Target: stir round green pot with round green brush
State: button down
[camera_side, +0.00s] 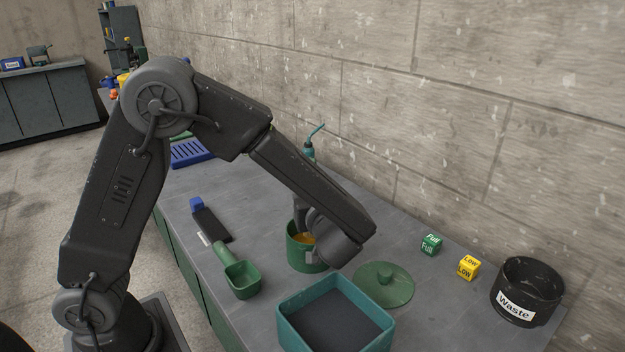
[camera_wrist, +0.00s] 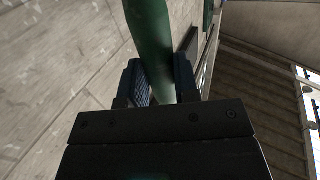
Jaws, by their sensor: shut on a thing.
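The round green pot (camera_side: 299,255) stands upright on the grey bench, its lid off and something orange showing inside. My wrist is bent down over the pot and covers part of its rim and opening. In the wrist view my gripper (camera_wrist: 159,78) is shut on a smooth green handle, taken as the round green brush (camera_wrist: 152,35), which runs between the two dark fingers and up out of the picture. The brush's head is not visible in either view, so I cannot tell whether it touches the pot's contents.
The green lid (camera_side: 383,284) lies right of the pot, and a teal tray (camera_side: 293,335) stands in front. A green scoop (camera_side: 242,279) and a blue-ended dark tool (camera_side: 211,224) lie left. Full (camera_side: 431,245) and Low (camera_side: 468,267) cubes and a Waste bin (camera_side: 526,290) stand right.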

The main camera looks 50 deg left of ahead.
jog(key=shift+f, duration=2.6)
